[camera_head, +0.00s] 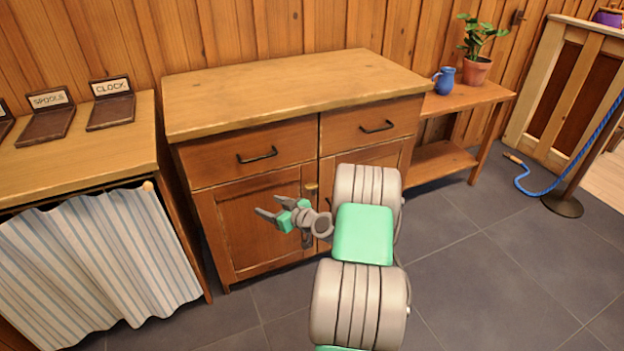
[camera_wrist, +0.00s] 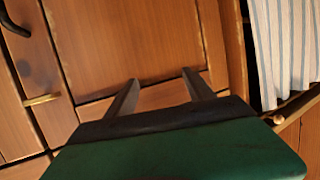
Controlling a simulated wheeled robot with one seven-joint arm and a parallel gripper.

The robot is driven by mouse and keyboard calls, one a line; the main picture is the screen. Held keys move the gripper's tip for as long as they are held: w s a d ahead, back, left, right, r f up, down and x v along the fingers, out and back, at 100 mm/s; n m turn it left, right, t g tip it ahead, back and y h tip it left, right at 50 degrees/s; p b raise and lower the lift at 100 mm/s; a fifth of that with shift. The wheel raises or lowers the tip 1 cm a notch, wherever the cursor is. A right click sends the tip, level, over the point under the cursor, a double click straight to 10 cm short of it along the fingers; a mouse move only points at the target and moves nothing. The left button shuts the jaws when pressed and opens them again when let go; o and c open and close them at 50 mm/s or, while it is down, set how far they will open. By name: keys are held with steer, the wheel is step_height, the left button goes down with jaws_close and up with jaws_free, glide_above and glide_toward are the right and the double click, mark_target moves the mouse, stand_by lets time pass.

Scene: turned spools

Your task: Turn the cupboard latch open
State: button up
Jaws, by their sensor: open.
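The cupboard (camera_head: 250,225) is brown wood with two drawers above two doors. Its latch (camera_head: 311,186) is a small brass-coloured bar near the top of the seam between the doors. In the wrist view the latch (camera_wrist: 42,99) lies at the left, across the seam. My gripper (camera_head: 268,205) is in front of the left door, left of the latch and apart from it. In the wrist view my gripper (camera_wrist: 160,76) has its two fingers spread, with only door panel between them. My arm hides much of the right door in the head view.
Dark drawer handles (camera_head: 257,155) stick out above the doors. A striped curtain (camera_head: 100,262) hangs under the counter at the left. A low shelf table (camera_head: 462,98) with a blue jug (camera_head: 444,80) and a potted plant (camera_head: 477,68) stands right. Grey floor (camera_head: 480,255) is clear at the right.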

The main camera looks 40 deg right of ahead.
mark_target(313, 188)
steer(key=s+d+f+m+t+h+p, duration=0.1)
steer(key=s+d+m+h, duration=0.1)
steer(key=s+d+h, duration=0.35)
steer(key=s+d+f+m+t+h, duration=0.1)
steer(key=s+d+m+t+h, duration=0.15)
steer(key=d, duration=0.65)
steer(key=shift+g+y, duration=0.35)
steer(key=shift+y, duration=0.05)
steer(key=b+x, duration=0.1)
steer(key=x, duration=0.7)
steer(key=shift+c, duration=0.3)
jaws_close()
